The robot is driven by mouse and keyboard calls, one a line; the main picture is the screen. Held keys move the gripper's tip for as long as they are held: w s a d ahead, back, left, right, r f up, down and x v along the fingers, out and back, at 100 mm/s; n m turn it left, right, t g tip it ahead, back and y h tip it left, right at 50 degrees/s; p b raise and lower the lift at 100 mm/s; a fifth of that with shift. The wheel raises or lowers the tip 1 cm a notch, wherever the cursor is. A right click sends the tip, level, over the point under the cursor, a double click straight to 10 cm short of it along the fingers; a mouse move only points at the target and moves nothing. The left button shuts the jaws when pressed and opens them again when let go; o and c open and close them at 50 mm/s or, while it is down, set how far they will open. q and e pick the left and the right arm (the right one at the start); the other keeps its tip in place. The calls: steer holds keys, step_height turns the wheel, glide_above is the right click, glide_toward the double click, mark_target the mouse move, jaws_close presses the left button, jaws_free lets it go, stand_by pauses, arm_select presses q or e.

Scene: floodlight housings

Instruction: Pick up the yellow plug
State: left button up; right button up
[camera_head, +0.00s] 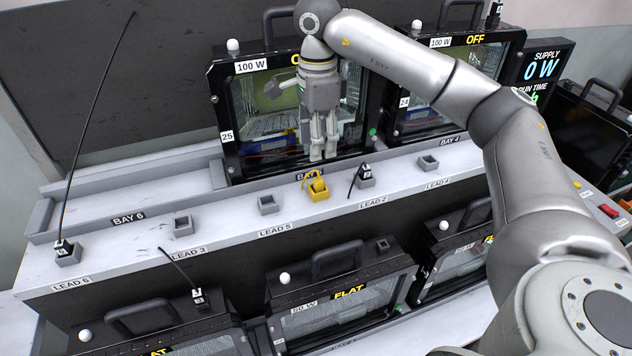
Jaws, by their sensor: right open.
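The yellow plug (318,186) sits in a small square yellow holder on the grey ledge, just left of the LEAD 2 label. A yellow loop shows at its top left. My right gripper (323,157) points down above and slightly behind the plug, in front of the 100 W floodlight housing (222,100). Its fingers are open and empty, apart from the plug. My left gripper is not in view.
A black plug with a cable (366,171) stands close right of the yellow plug. Empty grey holders (268,205) line the ledge. Another cabled plug (64,248) stands at far left. Housings with raised handles (338,260) stand below in front. BAY 6 is empty.

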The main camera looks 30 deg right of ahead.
glide_above(319, 179)
step_height(319, 179, down, 4)
steer(key=shift+a+f+p, duration=0.15)
steer(key=shift+p, duration=0.25)
steer(key=shift+f, duration=0.25)
step_height(319, 179, down, 4)
steer(key=shift+f+p, duration=0.15)
steer(key=shift+p, duration=1.1)
steer(key=shift+f, duration=0.25)
steer(key=c, duration=0.9)
